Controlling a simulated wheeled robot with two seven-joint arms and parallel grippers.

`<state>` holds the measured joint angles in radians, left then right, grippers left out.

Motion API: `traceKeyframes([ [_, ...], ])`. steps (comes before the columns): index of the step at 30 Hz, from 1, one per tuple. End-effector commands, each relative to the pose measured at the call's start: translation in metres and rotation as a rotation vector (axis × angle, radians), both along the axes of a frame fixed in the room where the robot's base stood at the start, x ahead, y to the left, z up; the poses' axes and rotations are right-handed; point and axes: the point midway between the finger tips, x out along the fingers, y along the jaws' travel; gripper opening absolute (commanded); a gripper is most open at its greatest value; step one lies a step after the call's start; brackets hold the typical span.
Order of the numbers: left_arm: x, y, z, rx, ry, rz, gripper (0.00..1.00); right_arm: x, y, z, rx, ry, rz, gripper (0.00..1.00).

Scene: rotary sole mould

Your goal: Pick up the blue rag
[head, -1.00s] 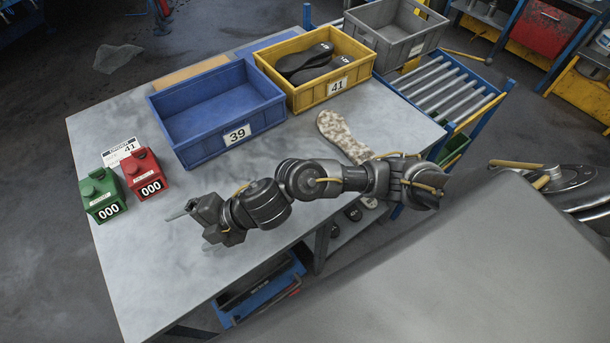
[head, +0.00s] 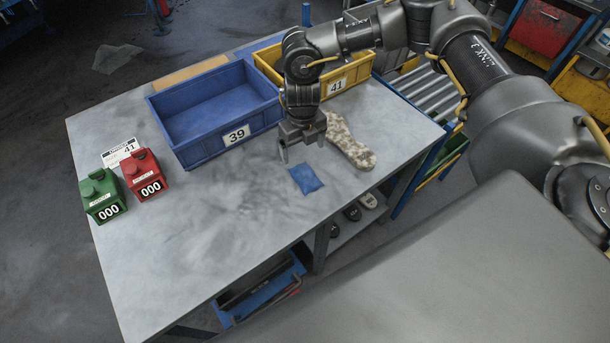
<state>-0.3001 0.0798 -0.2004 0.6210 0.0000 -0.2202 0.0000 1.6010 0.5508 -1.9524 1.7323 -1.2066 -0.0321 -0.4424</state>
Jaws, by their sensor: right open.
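The blue rag (head: 306,179) lies flat on the grey table (head: 220,230), right of the middle and near the front edge. My right gripper (head: 302,149) comes in from the upper right and points down. It is open, with its two fingers apart and nothing between them. In the picture it is just above the rag, apart from it. Its exact height over the table is hard to tell. My left gripper is not in view.
A mottled sole (head: 350,144) lies right of the gripper. A blue crate marked 39 (head: 203,150) and a yellow crate marked 41 (head: 352,74) stand behind. Green (head: 101,195) and red (head: 145,174) counters stand at left. The table's front left is clear.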

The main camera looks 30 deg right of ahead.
Motion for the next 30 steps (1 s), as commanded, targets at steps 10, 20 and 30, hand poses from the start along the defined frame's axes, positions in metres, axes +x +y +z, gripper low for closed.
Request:
traceKeyframes([
  [10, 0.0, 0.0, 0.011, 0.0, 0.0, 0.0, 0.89, -0.001, 0.0, -0.045, 0.0, 0.001, 0.0, 0.89],
  [20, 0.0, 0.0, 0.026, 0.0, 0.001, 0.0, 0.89, -0.002, -0.001, -0.064, -0.002, 0.003, 0.0, 0.89],
  [30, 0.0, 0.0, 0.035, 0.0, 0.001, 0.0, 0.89, -0.002, -0.001, -0.1, 0.0, 0.001, -0.001, 0.89],
])
